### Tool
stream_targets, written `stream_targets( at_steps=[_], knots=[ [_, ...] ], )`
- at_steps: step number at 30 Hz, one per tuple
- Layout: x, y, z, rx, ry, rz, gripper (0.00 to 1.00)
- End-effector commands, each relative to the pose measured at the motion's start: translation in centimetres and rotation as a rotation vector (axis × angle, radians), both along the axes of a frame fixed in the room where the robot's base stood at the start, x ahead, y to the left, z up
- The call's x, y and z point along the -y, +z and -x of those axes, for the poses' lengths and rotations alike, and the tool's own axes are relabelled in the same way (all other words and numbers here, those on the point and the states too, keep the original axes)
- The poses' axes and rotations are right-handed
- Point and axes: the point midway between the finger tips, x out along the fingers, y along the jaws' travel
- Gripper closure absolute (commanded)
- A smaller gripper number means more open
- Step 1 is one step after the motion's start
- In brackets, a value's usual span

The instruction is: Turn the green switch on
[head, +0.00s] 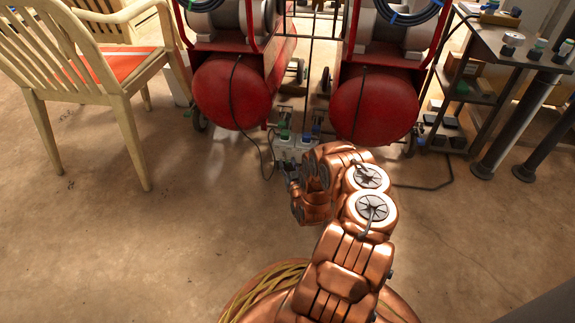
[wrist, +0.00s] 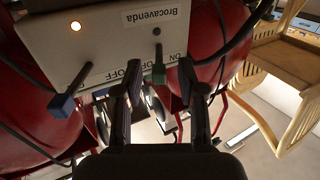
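A pale control box (wrist: 110,40) labelled Brocavenda fills the upper part of the wrist view. Its green switch (wrist: 158,72) is a lever with a green tip, under a dark lamp (wrist: 156,31). A blue-tipped lever (wrist: 65,101) sits to the left, and the lamp (wrist: 75,26) on that side glows. My gripper (wrist: 160,82) is open, its two dark fingers apart, with the green tip showing between them. I cannot tell whether either finger touches it. In the head view the box (head: 294,149) is low between two red tanks, and my arm partly hides it.
Red tanks stand left (head: 232,91) and right (head: 373,104) of the box, with dark cables hanging around them. A wooden chair (head: 97,85) is at the left and a dark shelf table (head: 480,90) at the right. The floor in front is mostly clear.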

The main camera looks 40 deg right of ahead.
Motion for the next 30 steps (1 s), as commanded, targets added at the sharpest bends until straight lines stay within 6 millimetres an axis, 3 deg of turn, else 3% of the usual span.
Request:
stream_targets(
  at_steps=[4,12,23,30],
  knots=[
    [0.57,-0.06,-0.99,0.0,0.0,-0.001,0.6],
    [0.67,0.01,-1.1,-0.001,-0.001,-0.002,0.6],
    [0.65,0.02,-1.1,0.0,0.0,-0.001,0.98],
    [0.65,0.02,-1.1,0.0,0.0,-0.001,1.0]
  ],
)
